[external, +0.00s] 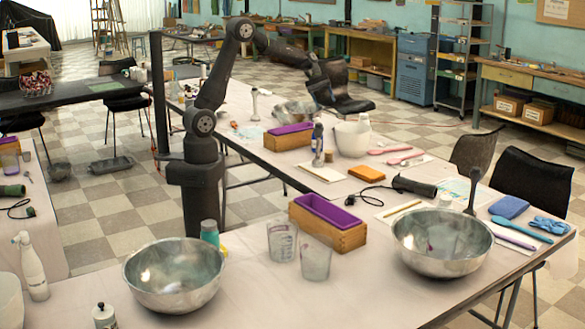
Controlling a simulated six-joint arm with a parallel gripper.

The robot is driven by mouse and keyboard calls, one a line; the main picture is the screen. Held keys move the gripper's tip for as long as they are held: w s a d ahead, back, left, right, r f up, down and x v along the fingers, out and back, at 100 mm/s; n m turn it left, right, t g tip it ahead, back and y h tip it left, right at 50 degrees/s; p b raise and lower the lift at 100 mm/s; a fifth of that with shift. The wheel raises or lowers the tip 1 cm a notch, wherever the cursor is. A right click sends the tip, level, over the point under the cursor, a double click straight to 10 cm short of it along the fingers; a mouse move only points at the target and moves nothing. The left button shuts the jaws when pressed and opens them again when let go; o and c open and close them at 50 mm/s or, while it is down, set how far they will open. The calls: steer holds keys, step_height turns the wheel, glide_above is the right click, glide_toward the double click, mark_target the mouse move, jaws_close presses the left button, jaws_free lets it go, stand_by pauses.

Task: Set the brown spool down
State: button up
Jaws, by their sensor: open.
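My dark arm reaches out to the right over the far table, and my gripper (326,100) hangs at its end, small in the external view and in front of a black chair. It is open, and I make out nothing between its fingers. I cannot clearly pick out a brown spool anywhere in this view. It may be hidden or too small to tell.
On the near table stand two steel bowls (174,283) (442,250), two clear beakers (282,241) (315,258) and a wooden box with a purple liner (328,222). Farther back are a white bowl (352,139), an orange block (366,173) and a dark hand tool (414,187).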

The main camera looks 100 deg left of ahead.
steer(key=n+t, duration=0.2)
steer(key=n, duration=0.1)
steer(key=n+t, duration=0.5)
steer(key=n, duration=0.4)
glide_above(331, 161)
steer(key=s+a, duration=0.3)
steer(key=s, duration=0.3)
step_height(331, 161, down, 17)
steer(key=f, duration=0.9)
steer(key=shift+w+f, duration=0.25)
steer(key=shift+w, duration=0.05)
steer(key=shift+y, duration=0.3)
steer(key=x, duration=0.6)
steer(key=shift+w+d+f, duration=0.1)
steer(key=shift+w+d, duration=0.05)
steer(key=c, duration=1.1)
steer(key=shift+c, duration=0.2)
